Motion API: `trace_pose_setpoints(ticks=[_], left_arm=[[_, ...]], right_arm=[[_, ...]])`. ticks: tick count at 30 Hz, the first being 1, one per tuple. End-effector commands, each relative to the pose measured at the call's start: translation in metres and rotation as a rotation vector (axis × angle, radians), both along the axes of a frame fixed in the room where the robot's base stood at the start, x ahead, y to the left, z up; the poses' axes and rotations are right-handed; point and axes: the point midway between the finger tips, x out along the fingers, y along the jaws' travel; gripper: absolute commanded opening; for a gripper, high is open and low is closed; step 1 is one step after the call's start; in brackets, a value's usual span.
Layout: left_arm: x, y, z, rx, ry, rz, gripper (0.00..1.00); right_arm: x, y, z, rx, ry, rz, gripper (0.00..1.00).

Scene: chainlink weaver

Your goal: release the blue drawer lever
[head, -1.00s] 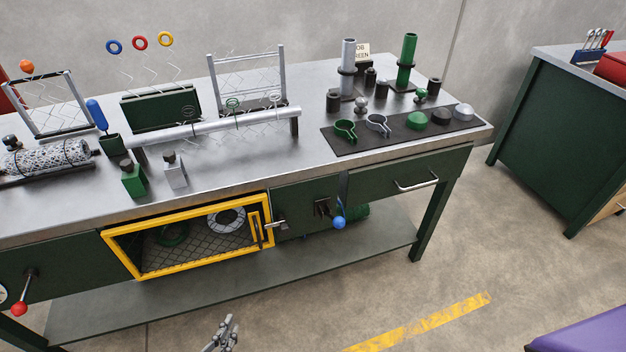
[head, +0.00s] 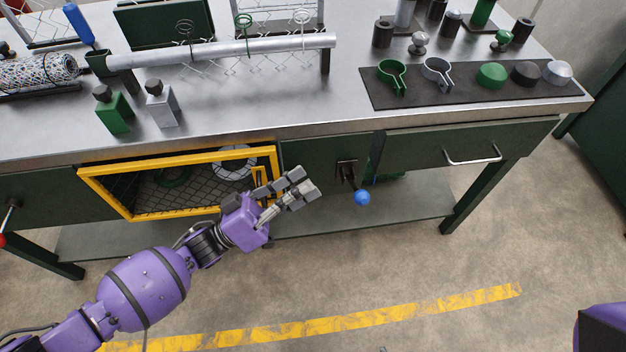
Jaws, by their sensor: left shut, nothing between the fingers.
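The blue drawer lever (head: 362,197) has a round blue knob on a short dark arm. It hangs down and slightly right from a dark pivot plate on the green bench front, left of the drawer (head: 470,145) with a silver handle. My left gripper (head: 304,188) is shut and empty. In the picture it is left of the blue knob, with a gap between them, in front of the right end of the yellow-framed mesh door. It covers part of that door's latch side. My right gripper is not in view.
The yellow-framed mesh door (head: 150,214) sits under the bench top. A red-knobbed lever (head: 3,240) is at the far left. A lower shelf (head: 400,212) runs below. The floor in front, with a yellow stripe (head: 330,321), is clear.

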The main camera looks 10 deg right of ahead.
Motion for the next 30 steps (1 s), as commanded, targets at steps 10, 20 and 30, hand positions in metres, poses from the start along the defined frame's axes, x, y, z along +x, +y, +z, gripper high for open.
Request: trace_pose_setpoints(ticks=[10,20,30], left_arm=[[0.019,-0.066,0.035,-0.002,-0.005,-0.001,0.00],[0.005,-0.078,0.004,0.001,-0.001,0.002,0.00],[0.002,-0.079,0.000,0.001,-0.002,0.002,0.00]], right_arm=[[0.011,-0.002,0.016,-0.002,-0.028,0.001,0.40],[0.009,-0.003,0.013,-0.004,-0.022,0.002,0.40],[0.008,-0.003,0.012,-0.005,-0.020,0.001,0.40]])
